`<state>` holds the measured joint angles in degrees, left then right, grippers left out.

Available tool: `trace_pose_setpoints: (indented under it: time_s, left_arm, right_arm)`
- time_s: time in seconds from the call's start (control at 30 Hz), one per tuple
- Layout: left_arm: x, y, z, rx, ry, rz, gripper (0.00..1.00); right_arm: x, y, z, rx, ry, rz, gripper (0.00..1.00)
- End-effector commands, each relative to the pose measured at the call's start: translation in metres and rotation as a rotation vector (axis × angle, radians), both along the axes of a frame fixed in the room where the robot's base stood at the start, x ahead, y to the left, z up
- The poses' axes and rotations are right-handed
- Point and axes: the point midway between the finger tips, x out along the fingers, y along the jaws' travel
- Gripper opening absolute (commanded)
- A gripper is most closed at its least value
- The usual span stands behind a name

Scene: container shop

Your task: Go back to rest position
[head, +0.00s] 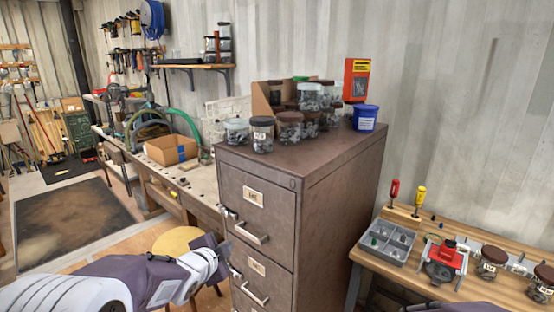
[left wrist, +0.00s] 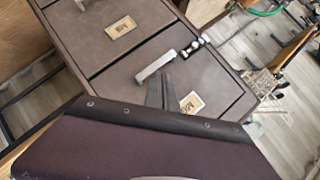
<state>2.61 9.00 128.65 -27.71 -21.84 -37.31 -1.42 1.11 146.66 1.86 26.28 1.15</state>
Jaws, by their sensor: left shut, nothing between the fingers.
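My left gripper (head: 224,246) is shut and empty, just left of the brown filing cabinet (head: 340,190), close to its drawer fronts. The left wrist view shows the dark fingers (left wrist: 161,92) together in front of a drawer front with a metal handle (left wrist: 156,66) and a label. I cannot tell whether the fingers touch the cabinet. The upper drawer (head: 254,208) and the drawer below it (head: 259,270) look closed. My right gripper is not in view; only a dark bit of what may be my right arm shows at the bottom edge.
Jars (head: 290,127) and a blue tub (head: 365,118) stand on the cabinet. A wooden bench (head: 400,283) at right holds a grey divided tray (head: 388,241), screwdrivers and a red tool (head: 445,261). A workbench with a cardboard box (head: 171,150) and a yellow stool (head: 178,240) are at left.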

Motion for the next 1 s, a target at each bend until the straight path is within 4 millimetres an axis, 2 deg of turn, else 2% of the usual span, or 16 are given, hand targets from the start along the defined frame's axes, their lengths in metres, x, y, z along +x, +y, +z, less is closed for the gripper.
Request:
trace_pose_setpoints:
  time_s: [0.1, 0.17, 0.2, 0.3, 0.4, 0.5, 1.0]
  left_arm:
    - [-0.07, 0.009, -0.06, -0.191, 0.3, 0.252, 0.0]
    - [-0.111, 0.013, -0.089, -0.281, 0.455, 0.398, 0.0]
    - [-0.139, 0.015, -0.106, -0.336, 0.555, 0.497, 0.0]
    - [-0.2, 0.016, -0.136, -0.443, 0.762, 0.727, 0.0]
    - [-0.241, 0.012, -0.15, -0.509, 0.9, 0.898, 0.0]
    - [-0.26, 0.01, -0.152, -0.546, 0.962, 1.008, 0.0]
    - [-0.259, 0.011, -0.152, -0.555, 0.957, 1.021, 0.0]
  right_arm:
    - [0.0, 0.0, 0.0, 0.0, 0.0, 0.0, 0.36]
    - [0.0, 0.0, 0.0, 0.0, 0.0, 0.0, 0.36]
    - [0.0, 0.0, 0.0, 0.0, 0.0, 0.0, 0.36]
    - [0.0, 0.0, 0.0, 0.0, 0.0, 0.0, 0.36]
    - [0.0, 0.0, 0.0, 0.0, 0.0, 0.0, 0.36]
    - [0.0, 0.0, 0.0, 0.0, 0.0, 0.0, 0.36]
    - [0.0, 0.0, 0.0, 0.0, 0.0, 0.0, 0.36]
